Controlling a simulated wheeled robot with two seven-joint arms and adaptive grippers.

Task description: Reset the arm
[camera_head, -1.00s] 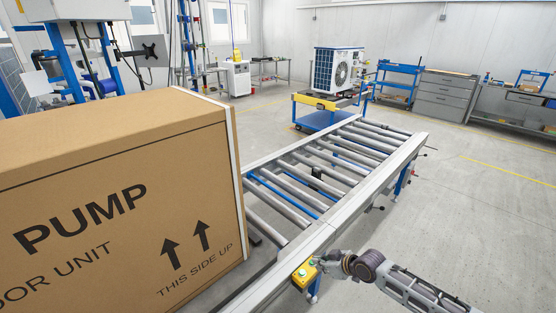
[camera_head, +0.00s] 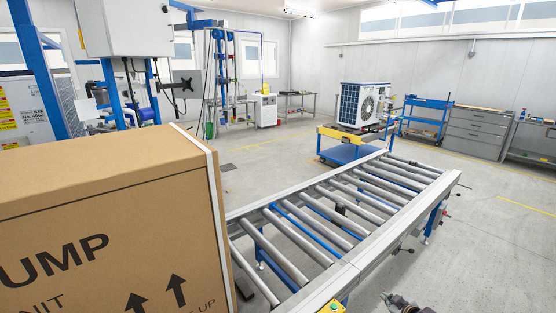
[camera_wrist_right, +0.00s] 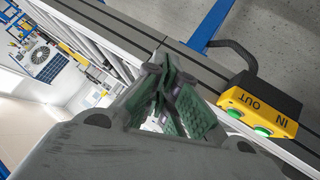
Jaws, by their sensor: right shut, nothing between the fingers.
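My right gripper (camera_head: 393,299) shows only in part at the bottom edge of the head view, right of the roller conveyor. In the right wrist view its green-padded fingers (camera_wrist_right: 168,75) are shut with nothing between them. They appear in front of the grey conveyor rail (camera_wrist_right: 205,68). Beside them is a yellow button box (camera_wrist_right: 258,105) with green buttons, marked IN and OUT; I cannot tell any contact. The box also shows at the head view's bottom edge (camera_head: 332,307). My left gripper is not in view.
A large cardboard carton (camera_head: 110,210) fills the left front, next to the roller conveyor (camera_head: 345,275). A heat pump unit (camera_head: 363,104) stands on a blue cart (camera_head: 347,153) beyond the conveyor's far end. The floor right of the conveyor is clear.

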